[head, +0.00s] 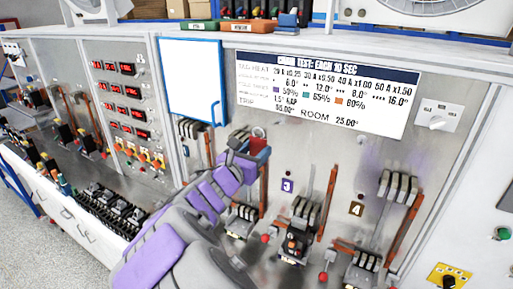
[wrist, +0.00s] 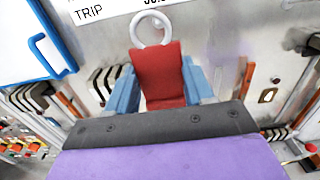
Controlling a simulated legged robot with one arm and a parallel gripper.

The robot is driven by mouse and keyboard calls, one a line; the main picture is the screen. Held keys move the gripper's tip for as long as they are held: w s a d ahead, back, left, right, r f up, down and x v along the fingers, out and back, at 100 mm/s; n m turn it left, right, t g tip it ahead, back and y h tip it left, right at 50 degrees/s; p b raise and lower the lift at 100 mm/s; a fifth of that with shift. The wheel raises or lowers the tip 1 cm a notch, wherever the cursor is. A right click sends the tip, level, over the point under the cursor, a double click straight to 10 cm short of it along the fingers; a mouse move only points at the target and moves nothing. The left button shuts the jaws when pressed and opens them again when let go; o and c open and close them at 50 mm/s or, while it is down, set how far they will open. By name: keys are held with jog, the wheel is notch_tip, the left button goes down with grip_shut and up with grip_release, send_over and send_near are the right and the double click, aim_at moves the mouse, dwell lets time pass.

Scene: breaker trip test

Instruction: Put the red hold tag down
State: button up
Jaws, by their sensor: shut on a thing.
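The red hold tag (wrist: 162,72) is between the two blue-grey fingers of my gripper (wrist: 162,88) in the wrist view, with a pale ring (wrist: 151,28) at its top. My gripper is shut on the tag and holds it up in front of the panel, below the printed test sheet. In the head view the tag (head: 259,147) shows as a small red patch at the end of my purple and grey arm. My gripper's body hides the tag's lower end.
A blue-framed white board (head: 193,78) hangs left of the test sheet (head: 322,92). Breaker stations with levers, including one marked 3 (head: 287,186) and one marked 4 (head: 356,209), line the panel.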

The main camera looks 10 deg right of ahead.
jog(key=shift+s+a, duration=0.25)
jog(key=shift+s, duration=0.15)
dwell(0.3)
